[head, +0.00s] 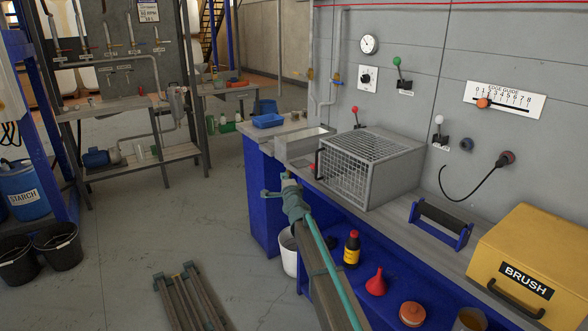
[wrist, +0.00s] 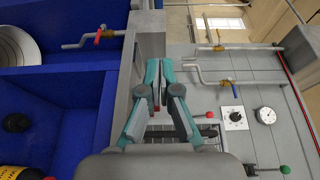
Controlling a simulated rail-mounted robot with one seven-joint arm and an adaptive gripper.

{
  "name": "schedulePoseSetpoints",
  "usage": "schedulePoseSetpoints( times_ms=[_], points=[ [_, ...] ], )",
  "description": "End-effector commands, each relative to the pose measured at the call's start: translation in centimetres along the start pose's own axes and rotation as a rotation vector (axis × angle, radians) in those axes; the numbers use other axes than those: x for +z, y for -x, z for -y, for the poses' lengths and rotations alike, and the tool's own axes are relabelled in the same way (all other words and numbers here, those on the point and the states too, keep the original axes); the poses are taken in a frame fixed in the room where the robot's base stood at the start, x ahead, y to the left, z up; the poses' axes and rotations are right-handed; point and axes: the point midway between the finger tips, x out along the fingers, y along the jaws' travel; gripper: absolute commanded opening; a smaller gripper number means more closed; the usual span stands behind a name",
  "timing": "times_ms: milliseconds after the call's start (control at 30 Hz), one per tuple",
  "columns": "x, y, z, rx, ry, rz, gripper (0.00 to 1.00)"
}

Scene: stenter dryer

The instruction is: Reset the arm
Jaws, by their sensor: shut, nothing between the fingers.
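My gripper (head: 285,178) shows in the head view at the end of my teal and grey arm. The arm reaches up from the bottom edge, in front of the blue workbench (head: 266,200). In the wrist view my gripper (wrist: 160,68) has its teal fingers drawn together, with nothing held between them. The grey bench edge and a small part with red lie close behind the fingers in that view. I cannot tell the exact gap between the fingertips and the bench.
A wire-mesh cage (head: 368,168) stands on the bench, with a blue roller stand (head: 440,226) and a yellow BRUSH box (head: 535,262) to its right. A bottle (head: 352,250) and red funnel (head: 375,284) sit on the lower shelf. Open floor (head: 130,240) lies left.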

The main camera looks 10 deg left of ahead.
Motion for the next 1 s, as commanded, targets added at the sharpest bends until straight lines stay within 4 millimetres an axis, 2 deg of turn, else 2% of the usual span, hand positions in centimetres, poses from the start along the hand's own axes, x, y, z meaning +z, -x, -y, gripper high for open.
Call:
schedulePoseSetpoints(
  times_ms=[233, 333, 400, 467, 567, 600, 667, 800, 867, 1000],
  points=[
    [1.3, 0.5, -0.3, 0.01, 0.03, 0.012, 0.0],
    [2.6, 0.8, -1.6, 0.064, 0.125, 0.074, 0.0],
    [3.9, 2.4, -3.1, 0.124, 0.237, 0.147, 0.0],
    [5.0, 4.7, -6.0, 0.196, 0.344, 0.221, 0.0],
    [5.2, 8.4, -11.9, 0.314, 0.483, 0.319, 0.0],
    [4.9, 10.0, -14.2, 0.36, 0.528, 0.355, 0.0],
    [4.4, 12.4, -17.6, 0.427, 0.589, 0.406, 0.0],
    [2.8, 18.6, -24.9, 0.58, 0.702, 0.519, 0.0],
    [2.0, 21.4, -27.8, 0.644, 0.741, 0.566, 0.0],
    [-0.1, 28.6, -34.1, 0.794, 0.812, 0.679, 0.0]
  ],
)
